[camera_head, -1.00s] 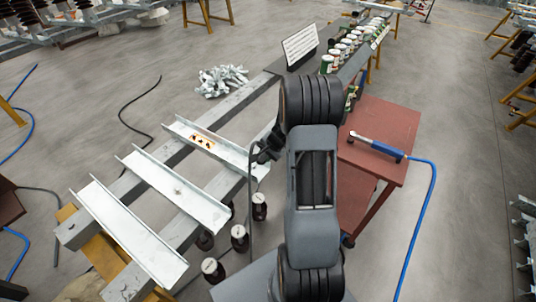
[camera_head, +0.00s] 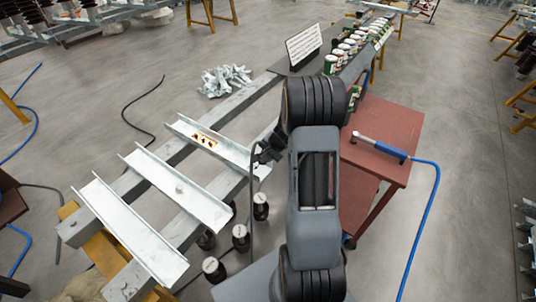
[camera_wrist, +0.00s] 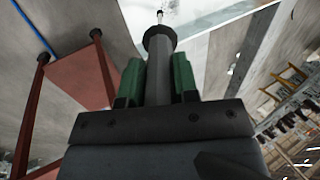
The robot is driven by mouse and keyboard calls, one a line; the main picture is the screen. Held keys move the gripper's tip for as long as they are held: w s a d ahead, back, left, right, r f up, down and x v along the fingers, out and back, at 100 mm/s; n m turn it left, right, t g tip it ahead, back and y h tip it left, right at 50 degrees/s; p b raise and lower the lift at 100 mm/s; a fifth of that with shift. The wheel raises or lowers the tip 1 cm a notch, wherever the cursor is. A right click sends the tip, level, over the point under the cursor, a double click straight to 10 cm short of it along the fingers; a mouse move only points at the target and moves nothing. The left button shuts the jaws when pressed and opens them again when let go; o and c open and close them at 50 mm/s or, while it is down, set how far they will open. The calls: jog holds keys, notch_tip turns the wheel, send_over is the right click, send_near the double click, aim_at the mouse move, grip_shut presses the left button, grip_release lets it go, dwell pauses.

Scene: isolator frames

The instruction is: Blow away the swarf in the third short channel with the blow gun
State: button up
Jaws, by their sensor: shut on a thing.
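Three short pale metal channels lie across two grey beams: a front-left one (camera_head: 128,230), a middle one (camera_head: 205,208) with a small grey spot of debris, and a back one (camera_head: 232,157) with an orange-brown patch holding dark marks. My gripper (camera_head: 267,150) is at the right end of the back channel. In the wrist view its green-padded fingers (camera_wrist: 158,82) are shut on a dark grey cylindrical tool (camera_wrist: 158,62) with a collar and thin tip. A white surface (camera_wrist: 212,50) lies beyond it. A blue-handled gun with a metal barrel (camera_head: 389,151) lies on the red cart, a blue hose attached.
The red cart (camera_head: 385,120) stands right of my arm. Cans (camera_head: 345,48) and a white sign (camera_head: 303,43) stand at the back. A heap of metal parts (camera_head: 225,78) lies on the floor. A dark cable hangs near my gripper.

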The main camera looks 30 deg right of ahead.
jog(key=shift+f+b, duration=0.5)
jog(key=shift+b, duration=0.1)
jog(key=shift+w+a, duration=0.1)
jog(key=shift+w, duration=0.1)
dwell(0.4)
jog(key=shift+w+a, duration=0.3)
jog(key=shift+w, duration=0.35)
jog(key=shift+r+p, duration=0.1)
jog(key=shift+p, duration=0.2)
jog(key=shift+r+p, duration=3.35)
jog(key=shift+r, duration=1.15)
jog(key=shift+f, duration=0.15)
